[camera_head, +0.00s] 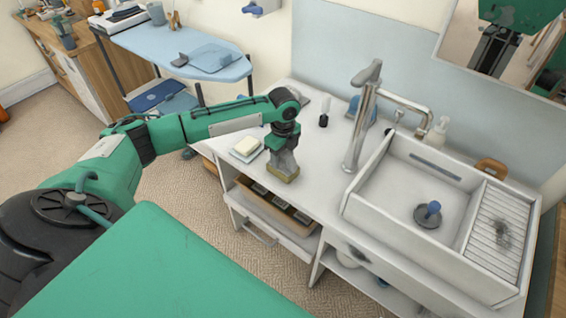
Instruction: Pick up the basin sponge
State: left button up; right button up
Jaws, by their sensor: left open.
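A small yellow-brown block (284,176), which looks like the basin sponge, lies on the white counter (318,178) near its front edge. My left gripper (284,165) points down right over it, with its open fingers at the block. The fingers hide the block's upper part, and I cannot tell whether they touch it. A pale cream block (246,145), perhaps soap, sits on a flat dish just left of the gripper. My right gripper is not in view.
A tall chrome tap (356,130) and a white basin (385,205) with a blue-handled plunger (431,212) stand to the right. A small dark bottle (323,118) stands behind the gripper.

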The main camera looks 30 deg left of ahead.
pick_arm(q)
jog(key=shift+f, duration=0.25)
jog(key=c, duration=1.1)
jog(key=shift+o, duration=0.2)
jog(key=shift+r, duration=0.1)
notch_tip(320, 180, up, 20)
jog(key=b, duration=0.2)
